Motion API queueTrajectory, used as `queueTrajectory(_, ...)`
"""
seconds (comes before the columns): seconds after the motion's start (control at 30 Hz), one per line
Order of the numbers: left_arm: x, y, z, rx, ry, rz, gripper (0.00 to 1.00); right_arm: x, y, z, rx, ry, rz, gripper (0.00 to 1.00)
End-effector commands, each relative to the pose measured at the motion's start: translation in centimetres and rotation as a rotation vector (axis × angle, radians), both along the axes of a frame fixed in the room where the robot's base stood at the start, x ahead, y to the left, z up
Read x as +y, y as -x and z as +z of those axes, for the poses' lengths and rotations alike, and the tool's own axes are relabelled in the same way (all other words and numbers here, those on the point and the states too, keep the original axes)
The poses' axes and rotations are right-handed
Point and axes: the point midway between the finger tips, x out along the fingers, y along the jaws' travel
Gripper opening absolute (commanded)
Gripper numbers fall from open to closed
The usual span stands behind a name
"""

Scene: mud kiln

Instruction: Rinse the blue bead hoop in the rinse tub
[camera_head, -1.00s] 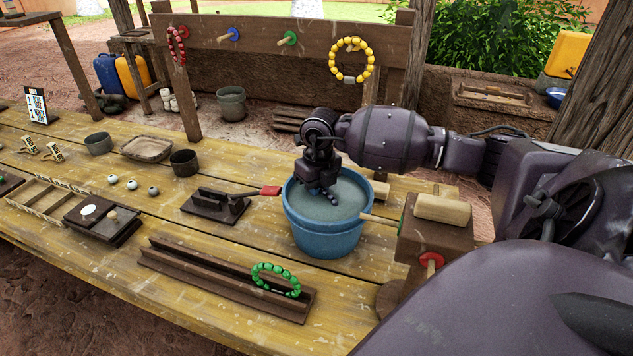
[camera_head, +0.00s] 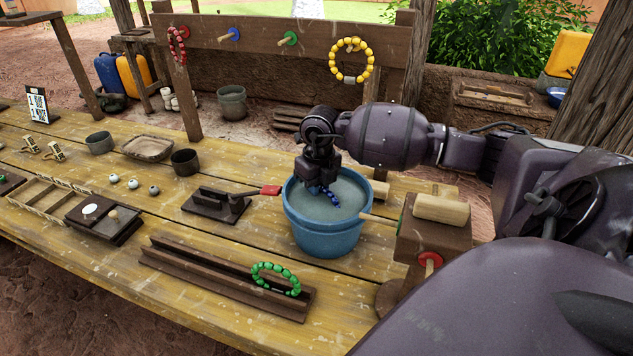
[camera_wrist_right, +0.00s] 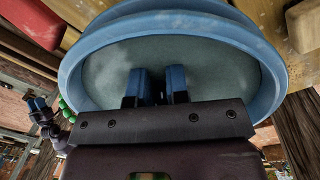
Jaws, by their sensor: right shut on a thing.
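The blue rinse tub (camera_head: 322,240) stands on the table, filled with grey-green water (camera_head: 350,200). My right gripper (camera_head: 318,184) points down over the tub, shut on the blue bead hoop (camera_head: 329,194). A short run of its blue beads shows at the water, below the fingers; the rest is hidden by the gripper or the water. In the right wrist view the two fingers (camera_wrist_right: 160,88) reach over the water inside the tub (camera_wrist_right: 270,65), and the hoop cannot be made out there. My left gripper is not seen in the head view.
A green bead hoop (camera_head: 276,279) rests in a wooden trough (camera_head: 215,280) in front. A wooden block with pegs (camera_head: 434,238) stands close right of the tub, and a red-handled tool (camera_head: 220,203) close left. Red (camera_head: 177,45) and yellow (camera_head: 351,60) hoops hang on the back rail.

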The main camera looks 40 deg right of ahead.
Motion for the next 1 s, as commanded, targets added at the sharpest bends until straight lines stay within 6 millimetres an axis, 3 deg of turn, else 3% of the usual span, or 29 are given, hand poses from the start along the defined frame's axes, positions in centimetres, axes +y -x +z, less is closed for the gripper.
queueTrajectory(0.57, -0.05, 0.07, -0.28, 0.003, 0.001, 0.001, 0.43, -0.02, -0.02, -0.50, -0.001, 0.000, 0.000, 0.00)
queueTrajectory(1.0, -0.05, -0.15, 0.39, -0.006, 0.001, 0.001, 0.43, -0.02, -0.04, 0.35, -0.002, 0.000, 0.000, 0.00)
